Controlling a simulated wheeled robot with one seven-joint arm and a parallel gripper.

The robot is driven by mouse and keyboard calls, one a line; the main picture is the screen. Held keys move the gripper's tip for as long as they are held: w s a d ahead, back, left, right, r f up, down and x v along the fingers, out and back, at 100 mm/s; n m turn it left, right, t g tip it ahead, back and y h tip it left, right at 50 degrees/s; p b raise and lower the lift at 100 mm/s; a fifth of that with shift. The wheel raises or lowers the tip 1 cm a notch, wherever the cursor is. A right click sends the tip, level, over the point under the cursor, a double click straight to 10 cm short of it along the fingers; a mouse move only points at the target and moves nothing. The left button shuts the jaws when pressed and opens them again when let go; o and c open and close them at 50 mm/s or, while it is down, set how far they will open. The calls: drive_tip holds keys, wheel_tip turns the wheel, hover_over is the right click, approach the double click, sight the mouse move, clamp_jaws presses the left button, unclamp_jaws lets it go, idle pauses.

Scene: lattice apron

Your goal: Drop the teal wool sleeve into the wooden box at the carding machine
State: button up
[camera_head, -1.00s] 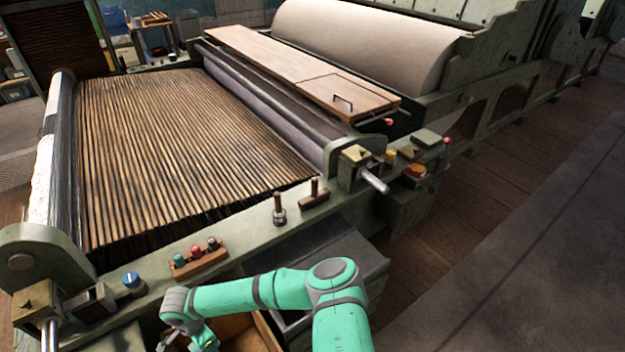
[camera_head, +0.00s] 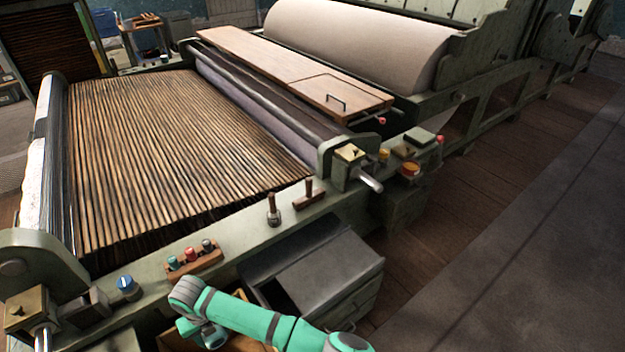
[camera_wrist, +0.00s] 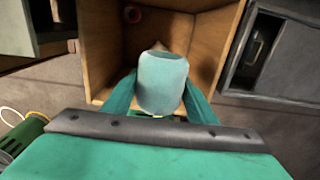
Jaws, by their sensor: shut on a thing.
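The teal wool sleeve (camera_wrist: 162,82), a pale teal rounded cylinder, is between the two fingers of my gripper (camera_wrist: 160,96) in the wrist view. My gripper is shut on it. The wooden box (camera_wrist: 227,38) lies beyond and below the sleeve in that view, and the sleeve overlaps its opening. In the head view the box (camera_head: 246,343) shows only in part beside the carding machine (camera_head: 233,232), mostly hidden by my arm. The sleeve cannot be made out in the head view.
A dark grey metal cabinet (camera_head: 325,275) stands right of the box against the machine. Coloured buttons (camera_head: 190,256), a blue knob (camera_head: 126,286) and upright levers (camera_head: 272,211) line the machine's near rail. Open floor lies to the right.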

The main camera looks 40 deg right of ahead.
drive_tip(key=shift+f, duration=2.9)
drive_tip(key=o, duration=0.9)
drive_tip(key=shift+r, duration=0.1)
wheel_tip(320, 180, up, 11)
drive_tip(key=shift+f, duration=0.15)
